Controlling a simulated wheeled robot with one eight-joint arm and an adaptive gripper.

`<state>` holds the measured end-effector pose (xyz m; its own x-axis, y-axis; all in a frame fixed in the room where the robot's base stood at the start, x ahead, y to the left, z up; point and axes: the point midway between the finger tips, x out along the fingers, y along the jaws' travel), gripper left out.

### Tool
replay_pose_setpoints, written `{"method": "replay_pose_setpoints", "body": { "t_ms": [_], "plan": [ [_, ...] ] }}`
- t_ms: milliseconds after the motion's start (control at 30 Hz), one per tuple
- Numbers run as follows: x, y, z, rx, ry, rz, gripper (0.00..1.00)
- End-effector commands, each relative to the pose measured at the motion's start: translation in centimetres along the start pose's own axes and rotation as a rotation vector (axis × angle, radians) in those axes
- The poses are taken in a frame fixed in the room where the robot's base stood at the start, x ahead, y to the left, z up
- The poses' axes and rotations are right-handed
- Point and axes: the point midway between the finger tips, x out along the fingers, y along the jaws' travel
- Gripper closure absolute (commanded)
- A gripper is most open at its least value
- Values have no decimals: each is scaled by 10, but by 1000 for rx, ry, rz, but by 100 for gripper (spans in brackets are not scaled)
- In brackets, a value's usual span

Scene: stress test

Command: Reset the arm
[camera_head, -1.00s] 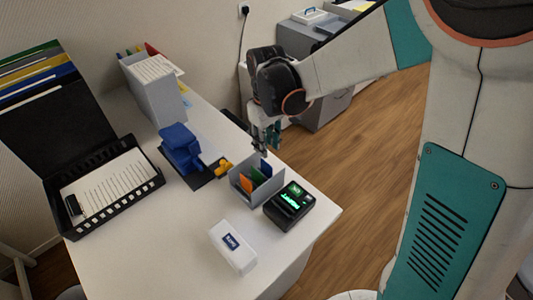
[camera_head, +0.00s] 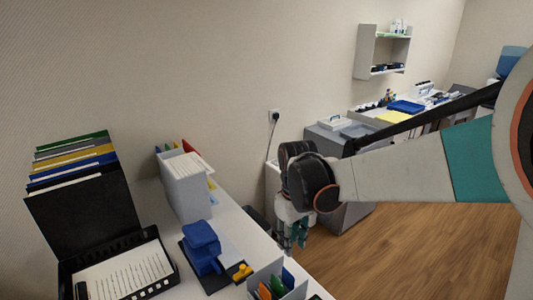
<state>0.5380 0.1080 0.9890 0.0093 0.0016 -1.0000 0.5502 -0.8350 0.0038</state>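My gripper (camera_head: 296,234) hangs at the end of my arm, pointing down, in the middle of the head view. It is just beyond the right edge of the white desk in the picture, above and behind the grey card holder (camera_head: 278,284). I see nothing held in it. Its fingertips are small and dark here, so I cannot tell whether they are open or shut.
On the white desk (camera_head: 240,240) stand a black paper tray (camera_head: 165,268), a grey file box (camera_head: 186,186), a blue object (camera_head: 202,248) and a yellow piece (camera_head: 243,272). A grey cabinet (camera_head: 350,216) stands behind my gripper. The wooden floor (camera_head: 420,250) at right is clear.

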Motion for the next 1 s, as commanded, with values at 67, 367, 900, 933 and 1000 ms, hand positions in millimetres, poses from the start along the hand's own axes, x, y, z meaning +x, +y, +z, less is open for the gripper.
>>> {"method": "replay_pose_setpoints", "body": {
  "t_ms": [67,367,900,933,1000],
  "plan": [
    [-8,1,9,20,18,7,72],
    [-53,7,62,169,163,61,72],
    [-87,0,164,444,453,148,72],
    [-87,0,168,458,468,151,72],
    [-86,-1,179,489,503,160,72]
  ]
}}
